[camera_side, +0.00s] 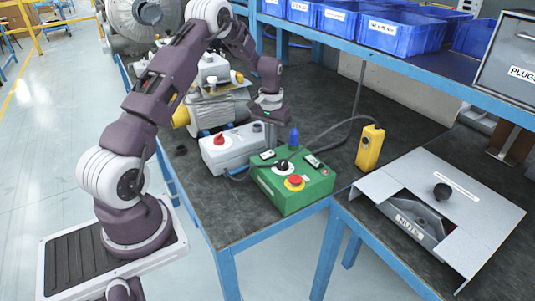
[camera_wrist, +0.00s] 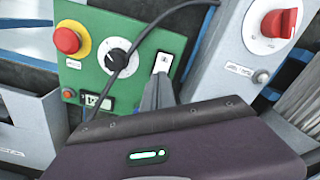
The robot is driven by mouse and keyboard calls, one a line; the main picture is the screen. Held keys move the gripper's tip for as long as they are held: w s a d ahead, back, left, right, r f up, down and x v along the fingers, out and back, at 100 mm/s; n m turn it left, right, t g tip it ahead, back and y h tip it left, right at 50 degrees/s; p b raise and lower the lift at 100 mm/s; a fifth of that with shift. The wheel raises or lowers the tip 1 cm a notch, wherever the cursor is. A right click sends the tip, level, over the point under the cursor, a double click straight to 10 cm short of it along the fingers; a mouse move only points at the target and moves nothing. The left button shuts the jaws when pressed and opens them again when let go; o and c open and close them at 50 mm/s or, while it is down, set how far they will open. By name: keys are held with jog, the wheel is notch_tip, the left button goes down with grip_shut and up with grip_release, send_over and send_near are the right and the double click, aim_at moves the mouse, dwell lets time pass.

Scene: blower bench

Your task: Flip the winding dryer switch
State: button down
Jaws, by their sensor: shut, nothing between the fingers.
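The green control box (camera_side: 262,183) stands on the bench's front part, with a black knob on a white dial (camera_side: 283,167) and a red mushroom button (camera_side: 295,181). A small switch on a white plate (camera_side: 267,155) sits near its back left corner; it also shows in the wrist view (camera_wrist: 163,62). I cannot read a label naming the winding dryer. My gripper (camera_side: 270,142) points down just above this plate. In the wrist view, my gripper (camera_wrist: 158,82) has its grey fingers together and empty, tips close to the plate. I cannot tell whether they touch it.
A grey box (camera_side: 235,153) with a red rotary knob (camera_side: 219,140) stands left of the green box. A black cable crosses near the knob to a yellow pendant (camera_side: 370,147).

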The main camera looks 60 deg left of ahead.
aim_at(271, 152)
jog(key=shift+f, duration=0.9)
dwell(0.7)
jog(key=shift+r, duration=3.5)
